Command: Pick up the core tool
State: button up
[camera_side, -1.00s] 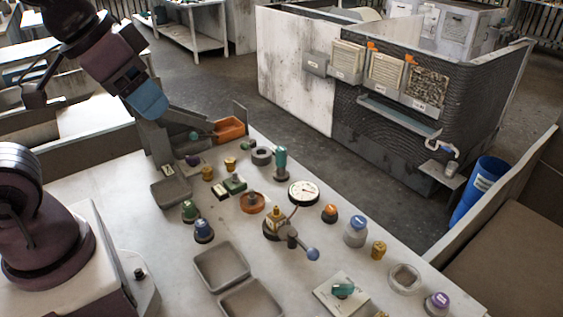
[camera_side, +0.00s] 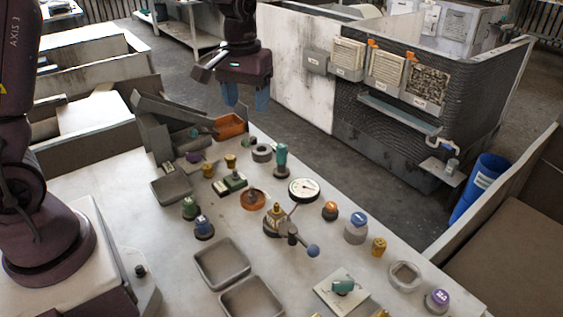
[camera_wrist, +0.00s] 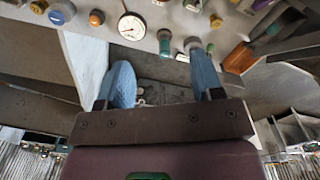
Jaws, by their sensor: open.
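An upright tool with a teal handle (camera_side: 281,155) stands on the bench behind the dial gauge; I take it to be the core tool, but no label confirms this. It also shows in the wrist view as a small teal upright shape (camera_wrist: 164,38), beyond the fingertips. My gripper (camera_side: 246,100) hangs above the far end of the bench, its blue fingers pointing down. In the wrist view the two fingers of my gripper (camera_wrist: 158,60) are wide apart with nothing held between them. The gripper is higher than the tool and apart from it.
Around the tool are a dial gauge (camera_side: 304,190), a grey ring (camera_side: 262,153) and an orange bin (camera_side: 230,126). A lever fixture (camera_side: 289,232), several knobs and empty grey trays (camera_side: 222,263) occupy the nearer bench. Open floor lies beyond the bench edge.

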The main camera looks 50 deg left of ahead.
aim_at(282, 145)
jog(key=w+a+f+n, duration=0.2)
jog(key=w+f+n, duration=0.2)
jog(key=w+n, duration=0.15)
jog(key=w+a+f+n, duration=0.3)
jog(key=w+n, duration=0.1)
jog(key=w, duration=0.3)
jog(key=f, duration=1.3)
jog(key=shift+s, duration=0.2)
jog(key=c, duration=1)
jog(key=shift+r, duration=0.1)
